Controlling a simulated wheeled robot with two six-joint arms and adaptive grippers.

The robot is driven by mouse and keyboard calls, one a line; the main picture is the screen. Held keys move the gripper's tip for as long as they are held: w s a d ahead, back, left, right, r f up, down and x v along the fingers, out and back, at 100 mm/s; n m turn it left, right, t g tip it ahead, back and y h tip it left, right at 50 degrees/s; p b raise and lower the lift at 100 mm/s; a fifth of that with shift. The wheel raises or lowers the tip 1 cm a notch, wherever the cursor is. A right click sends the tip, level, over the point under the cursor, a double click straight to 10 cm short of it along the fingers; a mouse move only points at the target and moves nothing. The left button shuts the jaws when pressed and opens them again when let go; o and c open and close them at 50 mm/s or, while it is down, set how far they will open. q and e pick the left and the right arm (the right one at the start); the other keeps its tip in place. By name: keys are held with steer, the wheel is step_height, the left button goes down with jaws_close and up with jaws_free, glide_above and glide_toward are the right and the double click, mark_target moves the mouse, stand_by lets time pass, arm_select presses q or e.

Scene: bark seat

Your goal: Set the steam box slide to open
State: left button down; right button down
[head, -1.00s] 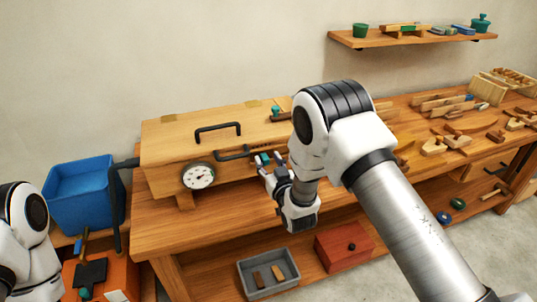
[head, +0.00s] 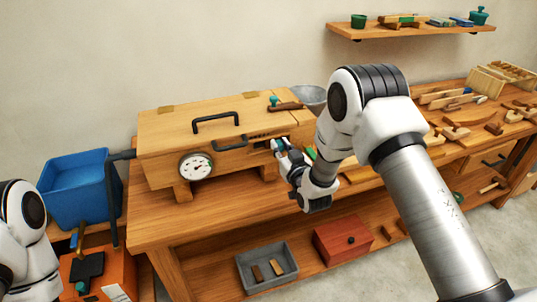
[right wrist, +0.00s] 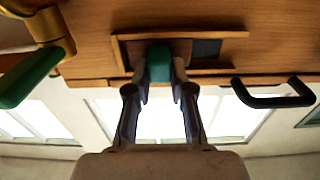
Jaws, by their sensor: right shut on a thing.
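The steam box (head: 165,150) is a long wooden chest on the bench with a dial gauge (head: 196,166) on its front. My right gripper (head: 279,147) is at the right part of its front face. In the right wrist view, my right gripper (right wrist: 159,82) is shut on the green knob (right wrist: 159,62) of the slide, one finger on each side. The slide sits in a wooden frame (right wrist: 185,36), with a dark gap (right wrist: 207,49) to the right of the knob in that view. In the head view the gripper hides most of the slide. My left gripper is out of view.
A black handle (right wrist: 275,97) and a brass valve with a green lever (right wrist: 28,80) flank the slide. A funnel (head: 308,97) stands behind the box's right end. A grey tray (head: 265,283) and red box (head: 342,240) sit on the lower shelf.

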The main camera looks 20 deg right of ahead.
steer(key=shift+d, duration=0.3)
steer(key=shift+a+r, duration=0.1)
steer(key=shift+a, duration=0.1)
steer(key=c, duration=1.4)
jaws_free()
steer(key=o, duration=0.4)
steer(key=shift+d, duration=0.3)
steer(key=shift+s, duration=0.2)
steer(key=s, duration=1.1)
steer(key=shift+s+d, duration=0.2)
steer(key=shift+s, duration=0.1)
